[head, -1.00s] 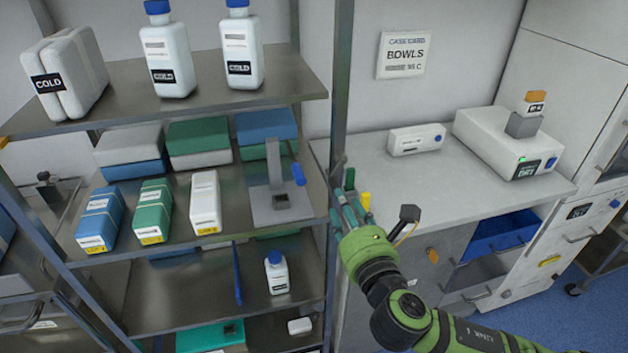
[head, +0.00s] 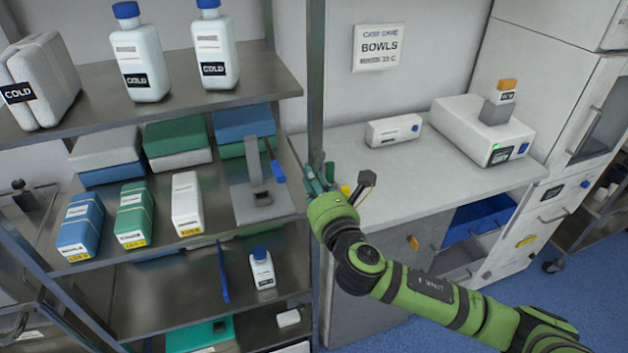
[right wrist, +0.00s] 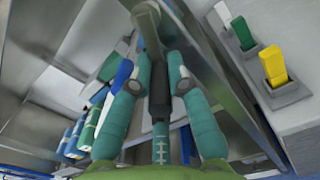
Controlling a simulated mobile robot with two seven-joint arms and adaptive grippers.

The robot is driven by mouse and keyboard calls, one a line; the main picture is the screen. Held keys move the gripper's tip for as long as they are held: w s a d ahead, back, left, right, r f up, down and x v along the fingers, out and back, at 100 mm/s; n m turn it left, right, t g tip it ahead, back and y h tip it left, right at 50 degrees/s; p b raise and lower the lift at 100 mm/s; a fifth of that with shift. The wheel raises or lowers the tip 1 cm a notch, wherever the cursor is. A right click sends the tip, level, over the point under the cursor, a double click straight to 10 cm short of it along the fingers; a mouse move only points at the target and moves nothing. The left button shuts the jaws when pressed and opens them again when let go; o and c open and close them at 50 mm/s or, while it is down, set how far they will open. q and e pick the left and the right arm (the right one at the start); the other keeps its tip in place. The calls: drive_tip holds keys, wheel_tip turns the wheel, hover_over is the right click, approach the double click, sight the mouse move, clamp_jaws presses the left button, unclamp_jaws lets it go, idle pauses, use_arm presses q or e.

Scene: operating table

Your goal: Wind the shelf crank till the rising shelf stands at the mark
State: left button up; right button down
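A grey crank arm (right wrist: 148,22) with a dark handle (right wrist: 158,90) shows in the right wrist view. My right gripper (right wrist: 156,78) has its teal fingers on both sides of that handle; whether they grip it is unclear. In the head view my right gripper (head: 320,182) is at the right front post of the shelf rack, and its fingers largely hide the crank. The rack's middle shelf (head: 150,212) carries packs and a grey stand (head: 262,204) with a blue handle. I cannot make out which shelf rises, nor the mark. My left gripper is not in view.
The top shelf (head: 180,92) holds bottles and a pack labelled COLD. A white counter (head: 400,190) to the right carries white devices, with an open blue drawer (head: 480,222) below. Yellow and green pieces (right wrist: 272,62) stand close to the right gripper's right.

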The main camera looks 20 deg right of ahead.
drive_tip(key=shift+a+m, duration=0.15)
drive_tip(key=shift+m, duration=0.25)
idle(0.6)
drive_tip(key=shift+a+r+m+p, duration=0.35)
drive_tip(key=shift+r+m+p, duration=0.5)
drive_tip(key=shift+m, duration=1.55)
drive_tip(key=shift+a+r+m+p, duration=0.3)
drive_tip(key=shift+r+m+p, duration=0.5)
drive_tip(key=shift+m, duration=1.6)
drive_tip(key=shift+a+r+m+p, duration=0.35)
drive_tip(key=shift+r+m+p, duration=0.45)
drive_tip(key=shift+m, duration=1.6)
drive_tip(key=shift+r, duration=0.15)
drive_tip(key=c, duration=1.2)
unclamp_jaws()
